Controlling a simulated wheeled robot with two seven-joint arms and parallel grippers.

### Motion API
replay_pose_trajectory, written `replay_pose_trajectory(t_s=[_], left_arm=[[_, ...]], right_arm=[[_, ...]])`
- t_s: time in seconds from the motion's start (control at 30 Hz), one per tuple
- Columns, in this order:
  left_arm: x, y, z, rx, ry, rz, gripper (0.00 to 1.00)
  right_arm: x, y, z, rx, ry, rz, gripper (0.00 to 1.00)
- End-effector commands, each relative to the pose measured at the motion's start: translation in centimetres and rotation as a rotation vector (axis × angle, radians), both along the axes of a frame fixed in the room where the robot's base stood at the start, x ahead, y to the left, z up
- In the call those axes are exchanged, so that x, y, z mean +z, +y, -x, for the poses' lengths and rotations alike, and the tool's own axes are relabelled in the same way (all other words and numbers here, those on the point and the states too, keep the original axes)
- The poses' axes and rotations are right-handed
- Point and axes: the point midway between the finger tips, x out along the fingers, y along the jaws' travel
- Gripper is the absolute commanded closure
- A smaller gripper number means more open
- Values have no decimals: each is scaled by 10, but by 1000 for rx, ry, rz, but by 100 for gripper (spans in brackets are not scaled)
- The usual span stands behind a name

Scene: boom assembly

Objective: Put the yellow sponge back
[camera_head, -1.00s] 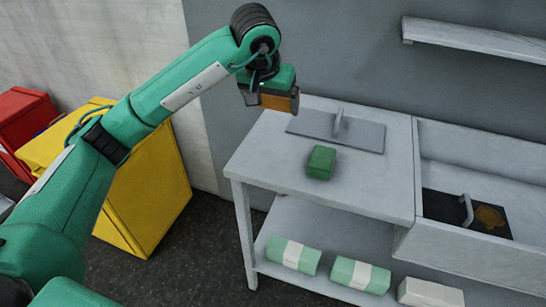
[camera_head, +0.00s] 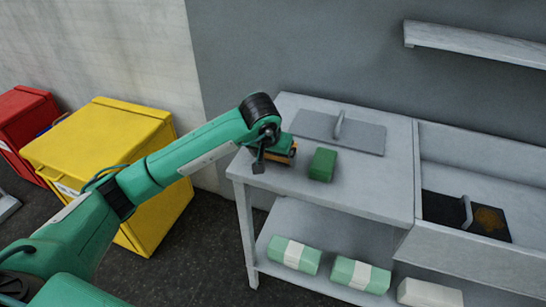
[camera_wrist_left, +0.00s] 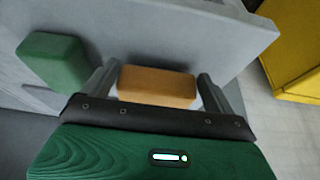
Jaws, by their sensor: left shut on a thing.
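The yellow sponge, orange-yellow in colour, sits between the two fingers of my left gripper (camera_head: 277,158) in the left wrist view (camera_wrist_left: 156,86). The gripper is shut on it. In the head view only a thin orange strip of the sponge shows beside the gripper, low over the left part of the grey table top (camera_head: 355,193). I cannot tell whether the sponge touches the table. A green sponge (camera_head: 322,164) lies on the table just right of my gripper; it also shows in the wrist view (camera_wrist_left: 55,62). My right gripper is not in view.
A grey plate with a handle (camera_head: 345,135) lies at the table's back. A sink with a dark, handled board (camera_head: 455,215) is on the right. Wrapped packs (camera_head: 294,254) lie on the lower shelf. A yellow bin (camera_head: 95,140) and a red bin (camera_head: 25,115) stand left.

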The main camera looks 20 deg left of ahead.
Motion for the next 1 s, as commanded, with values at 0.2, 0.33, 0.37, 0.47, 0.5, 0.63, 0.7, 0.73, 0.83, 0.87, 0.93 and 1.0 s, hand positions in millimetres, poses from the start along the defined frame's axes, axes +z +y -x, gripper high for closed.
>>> replay_pose_trajectory(t_s=[0.2,0.33,0.37,0.47,0.5,0.63,0.7,0.73,0.83,0.87,0.93,1.0], left_arm=[[-11,0,0,-1,-2,1,28],[-11,0,0,-1,-1,0,28],[-12,0,0,-1,-1,0,28],[-13,0,0,-1,-1,0,28],[-13,0,0,-1,-1,0,28],[-12,0,0,-1,-1,0,0],[-12,0,0,-1,-1,0,0],[-12,0,0,-1,-1,0,0],[-12,0,0,-1,-1,0,0],[-12,0,0,-1,-1,0,0],[-10,0,0,-1,-1,1,0],[-5,0,1,-1,-5,1,0]], right_arm=[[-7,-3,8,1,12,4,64],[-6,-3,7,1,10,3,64],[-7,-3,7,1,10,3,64],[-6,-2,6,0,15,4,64],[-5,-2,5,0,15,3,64],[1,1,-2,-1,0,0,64],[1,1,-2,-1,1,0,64],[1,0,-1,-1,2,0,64],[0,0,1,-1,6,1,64],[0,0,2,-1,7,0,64],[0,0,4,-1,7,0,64],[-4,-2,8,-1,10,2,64]])
